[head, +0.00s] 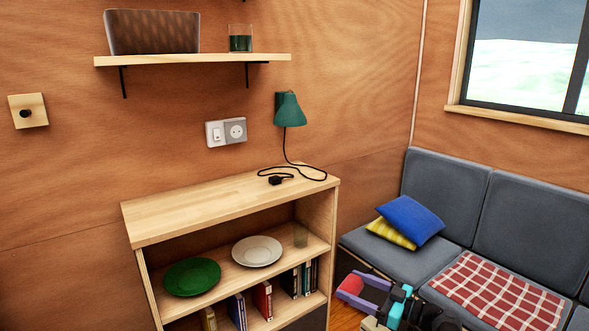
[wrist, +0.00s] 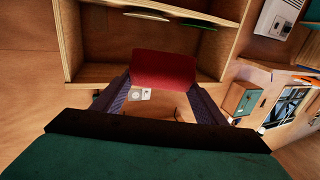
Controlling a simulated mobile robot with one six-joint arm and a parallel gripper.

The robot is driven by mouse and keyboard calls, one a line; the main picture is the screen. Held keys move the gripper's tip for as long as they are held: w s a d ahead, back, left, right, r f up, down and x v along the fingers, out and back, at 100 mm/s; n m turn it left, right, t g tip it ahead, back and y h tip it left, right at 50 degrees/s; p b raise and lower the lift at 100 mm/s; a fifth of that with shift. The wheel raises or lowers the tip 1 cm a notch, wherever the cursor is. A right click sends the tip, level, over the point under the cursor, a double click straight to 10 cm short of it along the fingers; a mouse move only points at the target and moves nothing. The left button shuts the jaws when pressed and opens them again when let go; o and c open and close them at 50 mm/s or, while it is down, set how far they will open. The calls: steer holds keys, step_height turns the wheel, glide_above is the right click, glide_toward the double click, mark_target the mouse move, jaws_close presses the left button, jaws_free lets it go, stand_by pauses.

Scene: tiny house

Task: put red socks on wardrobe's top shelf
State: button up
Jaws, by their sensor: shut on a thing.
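The red socks show as a folded red bundle (wrist: 163,70) between the fingertips of my gripper (wrist: 160,88) in the wrist view. In the head view, the red bundle (head: 352,284) shows at the tip of my gripper (head: 358,289), low and right of the shelf unit, in front of the sofa. My gripper is shut on the socks and holds them in the air. I cannot make out a wardrobe in either view.
A low wooden shelf unit (head: 226,205) holds a green plate (head: 192,277), a white plate (head: 257,251), a glass and books. A wall shelf (head: 190,60) carries a basket (head: 152,32) and a glass. A grey sofa (head: 447,195) with cushions stands at right.

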mark_target(356, 286)
steer(key=shift+r+p, duration=3.5)
steer(key=shift+p, duration=0.9)
steer(key=shift+s, duration=0.15)
